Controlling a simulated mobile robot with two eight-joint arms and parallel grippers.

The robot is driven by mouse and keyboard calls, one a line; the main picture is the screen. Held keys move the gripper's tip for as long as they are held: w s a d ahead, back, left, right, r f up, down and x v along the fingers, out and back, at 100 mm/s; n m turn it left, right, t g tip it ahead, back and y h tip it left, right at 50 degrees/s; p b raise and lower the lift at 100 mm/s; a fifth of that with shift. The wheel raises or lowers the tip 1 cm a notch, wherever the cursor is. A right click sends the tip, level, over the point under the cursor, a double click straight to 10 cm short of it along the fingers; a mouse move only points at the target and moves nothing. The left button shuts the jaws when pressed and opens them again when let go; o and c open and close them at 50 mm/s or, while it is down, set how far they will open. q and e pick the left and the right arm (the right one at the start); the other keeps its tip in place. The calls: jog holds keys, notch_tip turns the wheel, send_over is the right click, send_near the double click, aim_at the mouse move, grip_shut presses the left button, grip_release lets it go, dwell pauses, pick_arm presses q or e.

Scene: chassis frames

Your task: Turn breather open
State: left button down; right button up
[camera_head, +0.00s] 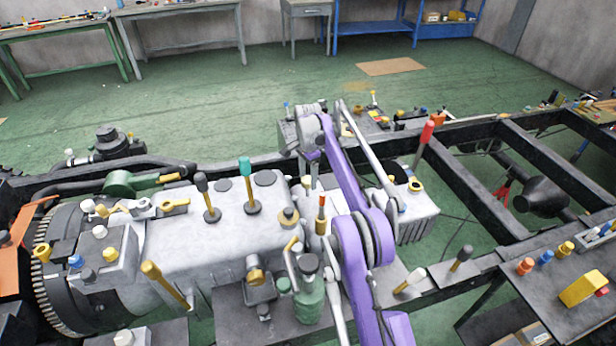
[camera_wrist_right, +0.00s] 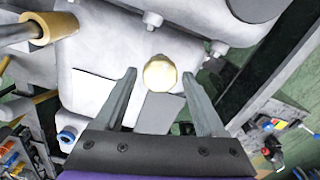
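A cream round knob (camera_wrist_right: 160,73), which looks like the breather, stands on the pale grey casing (camera_wrist_right: 100,55) in the right wrist view. The two fingers of my right gripper (camera_wrist_right: 160,88) are spread, one on each side of it, with visible gaps. I cannot tell how far the knob lies below the fingertips. In the head view my purple right arm reaches over the casing (camera_head: 225,205), and its gripper (camera_head: 313,168) points down near the casing's right end, partly hidden by the arm. I cannot make out the knob there. My left gripper is not in view.
Two upright levers, one black-knobbed (camera_head: 207,197) and one teal-knobbed (camera_head: 247,185), rise from the casing. A red-handled lever (camera_head: 424,142) stands to the right of the arm. A green bottle-like part (camera_head: 309,295) stands in front. A yellow-ended bar (camera_wrist_right: 57,25) lies near the gripper's upper left.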

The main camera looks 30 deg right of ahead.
grip_shut()
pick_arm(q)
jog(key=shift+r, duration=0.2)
pick_arm(e)
jog(key=shift+n, duration=0.4)
jog(key=n+p, duration=0.1)
jog(key=n, duration=0.1)
jog(key=shift+r+n, duration=0.1)
jog(key=shift+n, duration=0.3)
jog(key=n+p, duration=0.1)
jog(key=n, duration=0.3)
jog(key=shift+n, duration=0.3)
jog(key=n+p, duration=0.1)
jog(key=n, duration=0.3)
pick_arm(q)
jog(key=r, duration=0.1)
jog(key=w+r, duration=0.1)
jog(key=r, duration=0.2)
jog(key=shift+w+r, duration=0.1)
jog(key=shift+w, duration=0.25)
pick_arm(e)
jog(key=n, duration=0.5)
jog(key=shift+n, duration=0.3)
